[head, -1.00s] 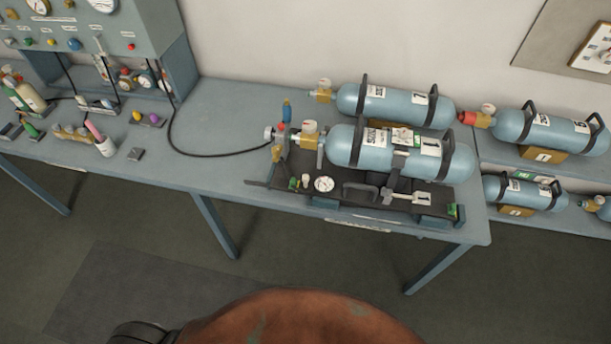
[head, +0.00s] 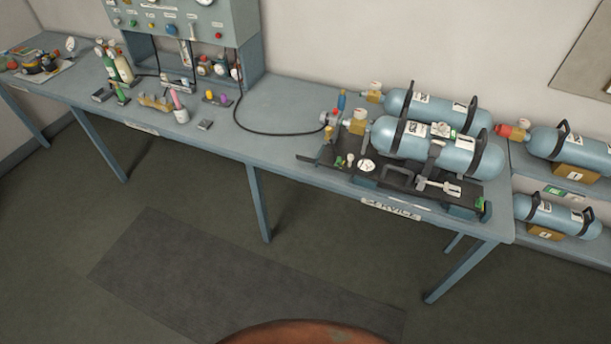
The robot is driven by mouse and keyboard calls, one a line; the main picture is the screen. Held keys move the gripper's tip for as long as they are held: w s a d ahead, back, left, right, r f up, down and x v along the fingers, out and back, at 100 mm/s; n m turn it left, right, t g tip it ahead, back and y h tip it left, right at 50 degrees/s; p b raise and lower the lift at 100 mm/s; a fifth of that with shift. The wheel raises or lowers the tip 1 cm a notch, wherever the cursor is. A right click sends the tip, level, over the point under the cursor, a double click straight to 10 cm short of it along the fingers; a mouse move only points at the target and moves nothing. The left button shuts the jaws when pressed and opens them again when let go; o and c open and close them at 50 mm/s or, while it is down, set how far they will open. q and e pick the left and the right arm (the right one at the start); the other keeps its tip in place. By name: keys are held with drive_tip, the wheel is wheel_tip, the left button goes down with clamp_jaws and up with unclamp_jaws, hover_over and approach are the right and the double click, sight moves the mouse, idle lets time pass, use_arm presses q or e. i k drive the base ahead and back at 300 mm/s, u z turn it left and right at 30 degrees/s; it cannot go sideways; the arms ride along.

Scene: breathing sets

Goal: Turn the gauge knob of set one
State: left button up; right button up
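Several blue-grey cylinders with black straps show at the right in the head view. The front cylinder (head: 438,147) lies on a dark cradle (head: 310,157) on the bench, with a brass valve block (head: 357,126) and a pale round fitting (head: 328,118) at its left end. A second cylinder (head: 440,107) lies behind it, with a brass valve (head: 374,97) and a small gauge on its left end. I cannot read which is set one, and no gauge knob can be made out clearly. Neither gripper is in view.
The long bench (head: 270,149) carries a "SERVICE" label (head: 391,209) in front of the cradle. A gauge panel (head: 185,22) stands at the left; a black hose (head: 262,132) runs from it to the fitting. More cylinders (head: 572,146) lie on a right rack. The floor mat (head: 200,270) is clear.

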sight(350, 158)
drive_tip(key=z, duration=0.1)
drive_tip(key=k, duration=0.35)
drive_tip(key=u, duration=1.25)
drive_tip(key=i, duration=1.4)
drive_tip(key=z, duration=0.55)
